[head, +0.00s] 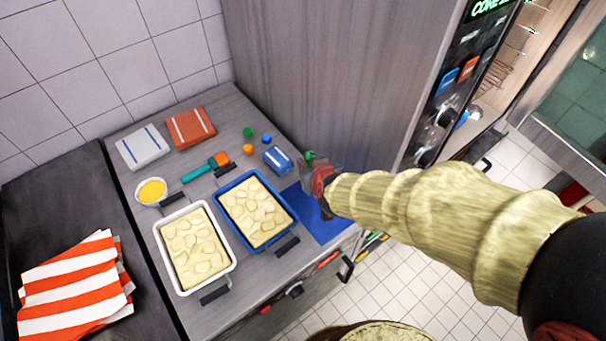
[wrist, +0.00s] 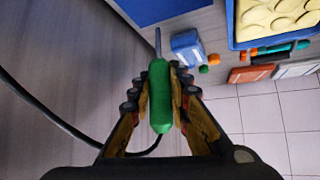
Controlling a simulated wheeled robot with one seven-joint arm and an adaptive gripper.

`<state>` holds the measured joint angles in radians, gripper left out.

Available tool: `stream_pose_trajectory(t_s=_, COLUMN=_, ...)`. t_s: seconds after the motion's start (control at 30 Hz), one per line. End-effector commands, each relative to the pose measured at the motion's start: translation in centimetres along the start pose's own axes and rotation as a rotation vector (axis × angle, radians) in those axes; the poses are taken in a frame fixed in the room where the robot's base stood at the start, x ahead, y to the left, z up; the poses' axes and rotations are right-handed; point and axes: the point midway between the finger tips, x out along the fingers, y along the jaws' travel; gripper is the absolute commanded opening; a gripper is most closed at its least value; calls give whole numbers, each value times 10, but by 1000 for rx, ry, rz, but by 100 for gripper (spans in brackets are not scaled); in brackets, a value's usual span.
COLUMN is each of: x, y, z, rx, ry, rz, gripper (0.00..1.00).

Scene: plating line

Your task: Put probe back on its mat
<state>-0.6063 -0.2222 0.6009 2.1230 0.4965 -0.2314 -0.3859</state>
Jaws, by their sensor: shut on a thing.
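The probe has a green handle (wrist: 160,100), a thin metal tip and a black cable. My gripper (wrist: 160,88) is shut on the handle in the wrist view, with a finger on each side. In the head view a small green part of the probe (head: 310,157) shows at my gripper (head: 318,172); my gripper hides the rest. The blue mat (head: 325,229) lies on the counter's right end, partly hidden by my gripper and arm. A blue surface, apparently the mat, shows at the top of the wrist view (wrist: 150,8). I cannot tell the probe's height above the counter.
A blue dish (head: 292,205) of sliced food stands left of the mat, with a white dish (head: 231,266) beyond it. A grey cabinet wall (head: 330,80) rises at the back. The cable (wrist: 45,118) hangs in a loop.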

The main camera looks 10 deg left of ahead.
Motion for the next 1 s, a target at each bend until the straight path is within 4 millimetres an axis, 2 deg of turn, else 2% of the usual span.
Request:
stream_pose_trajectory(t_s=0.1, x=14, y=-7, z=4, rx=0, ry=1, rz=-1, gripper=0)
stream_pose_trajectory(t_s=0.37, x=29, y=-15, z=9, rx=0, ry=0, rz=-1, gripper=0)
stream_pose_trajectory(t_s=0.53, x=47, y=-14, z=30, rx=0, ry=1, rz=0, gripper=0)
stream_pose_trajectory(t_s=0.97, x=51, y=-14, z=33, rx=1, ry=2, rz=0, gripper=0)
stream_pose_trajectory(t_s=1.0, x=51, y=-14, z=33, rx=1, ry=2, rz=0, gripper=19)
